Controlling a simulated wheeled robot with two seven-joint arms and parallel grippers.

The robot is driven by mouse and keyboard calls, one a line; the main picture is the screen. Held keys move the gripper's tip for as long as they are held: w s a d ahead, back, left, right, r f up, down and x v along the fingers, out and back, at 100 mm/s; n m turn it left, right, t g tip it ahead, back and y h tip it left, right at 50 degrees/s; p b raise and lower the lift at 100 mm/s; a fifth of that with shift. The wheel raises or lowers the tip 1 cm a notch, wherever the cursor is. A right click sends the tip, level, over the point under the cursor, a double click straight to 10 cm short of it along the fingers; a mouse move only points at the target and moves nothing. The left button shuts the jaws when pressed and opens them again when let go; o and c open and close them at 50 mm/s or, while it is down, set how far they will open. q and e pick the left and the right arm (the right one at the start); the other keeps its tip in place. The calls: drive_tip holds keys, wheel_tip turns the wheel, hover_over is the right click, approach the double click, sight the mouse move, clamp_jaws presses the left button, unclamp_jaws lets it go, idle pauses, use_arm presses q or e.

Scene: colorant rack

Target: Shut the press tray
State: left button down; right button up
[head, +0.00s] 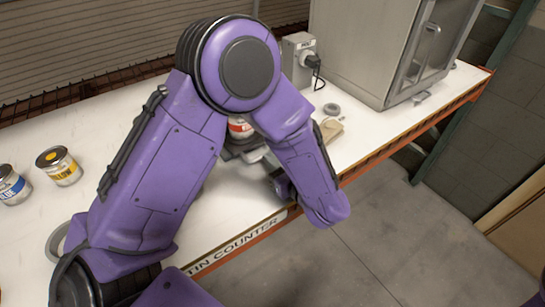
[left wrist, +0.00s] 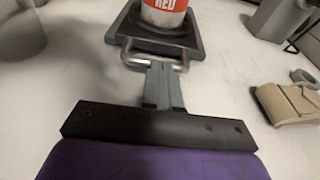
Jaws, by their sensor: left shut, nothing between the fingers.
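The press tray (left wrist: 190,44) is a dark square tray with a metal bar handle (left wrist: 133,62) on its near side, in the left wrist view. A can with a red label (left wrist: 165,12) stands on it; the can also shows in the head view (head: 240,128), partly behind my arm. My left gripper (left wrist: 163,72) is shut and empty, its fingertips at the middle of the handle. I cannot tell whether they touch it. In the head view my left arm hides most of the tray and the fingertips. My right gripper is out of view.
A yellow-labelled can (head: 60,167) and a blue-labelled can (head: 12,186) stand at the counter's left. A grey cabinet (head: 365,50) and an outlet box with a plug (head: 299,60) stand at the back. A tan object (left wrist: 290,103) lies right of the tray. The counter's front edge is close.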

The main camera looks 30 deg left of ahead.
sight(256, 147)
use_arm(q)
drive_tip(key=shift+w+a+f, duration=0.1)
drive_tip(key=shift+w+f, duration=0.05)
drive_tip(key=b+x, duration=0.1)
drive_tip(key=x, duration=0.1)
drive_tip(key=shift+w+a+b, duration=0.1)
drive_tip(key=shift+a+b, duration=0.2)
drive_tip(key=shift+b, duration=0.05)
drive_tip(key=shift+a+r, duration=0.1)
drive_tip(key=shift+r, duration=0.35)
drive_tip(key=shift+d, duration=0.55)
drive_tip(key=b+v, duration=0.2)
drive_tip(key=v, duration=1)
drive_tip(key=shift+d+b, duration=0.1)
drive_tip(key=shift+b, duration=0.25)
drive_tip(key=shift+s+d+r, duration=0.2)
drive_tip(key=shift+s+d, duration=0.25)
drive_tip(key=shift+d, duration=0.05)
